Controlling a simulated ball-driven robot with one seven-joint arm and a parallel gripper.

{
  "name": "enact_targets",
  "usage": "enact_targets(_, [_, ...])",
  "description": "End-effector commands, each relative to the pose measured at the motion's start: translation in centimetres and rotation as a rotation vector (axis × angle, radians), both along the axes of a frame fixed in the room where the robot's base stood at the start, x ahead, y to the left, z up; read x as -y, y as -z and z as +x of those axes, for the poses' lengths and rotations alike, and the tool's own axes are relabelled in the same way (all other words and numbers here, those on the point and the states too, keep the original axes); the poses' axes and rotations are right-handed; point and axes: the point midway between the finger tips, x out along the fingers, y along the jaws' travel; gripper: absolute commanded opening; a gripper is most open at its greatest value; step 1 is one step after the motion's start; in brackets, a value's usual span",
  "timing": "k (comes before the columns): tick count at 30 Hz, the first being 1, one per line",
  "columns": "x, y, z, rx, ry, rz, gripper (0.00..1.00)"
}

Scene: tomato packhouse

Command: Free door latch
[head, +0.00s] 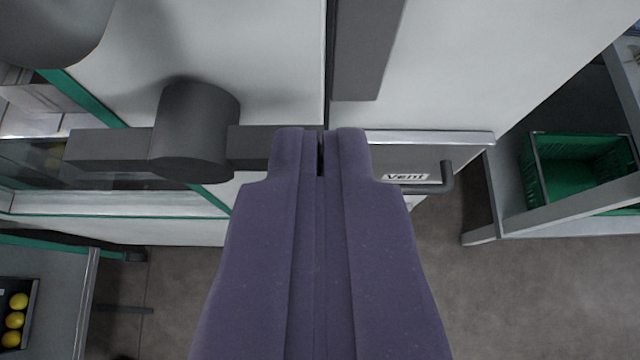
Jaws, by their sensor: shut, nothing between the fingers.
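A dark grey latch bar (108,150) lies level in the head view, with a thick round hub (195,130) on it. It runs right across a white panel (250,60) towards the vertical seam. My gripper (320,135) is purple, points up the picture, and its two fingers are together with nothing between them. Its tips lie over the bar's right end and hide it and part of the seam. I cannot tell whether they touch the bar.
Right of the seam, another white panel (480,60) carries a dark vertical strip (365,50) and a grey part labelled "Vent" (405,177) with a bent handle (447,180). A green crate (537,172) sits far right. Yellow fruit (14,320) lies lower left. Bare floor (530,290) shows lower right.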

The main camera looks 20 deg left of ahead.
Motion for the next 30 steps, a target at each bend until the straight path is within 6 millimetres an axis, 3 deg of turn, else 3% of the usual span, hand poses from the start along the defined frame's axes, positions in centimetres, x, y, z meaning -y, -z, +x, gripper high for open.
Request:
enact_targets(5, [-1.0, 2.4, 2.9, -0.002, -0.002, 0.001, 0.0])
enact_targets(12, [-1.0, 5.3, 3.3, -0.001, -0.001, -0.001, 0.0])
enact_targets(30, [-0.9, 5.9, 3.5, -0.004, 0.0, 0.01, 0.0])
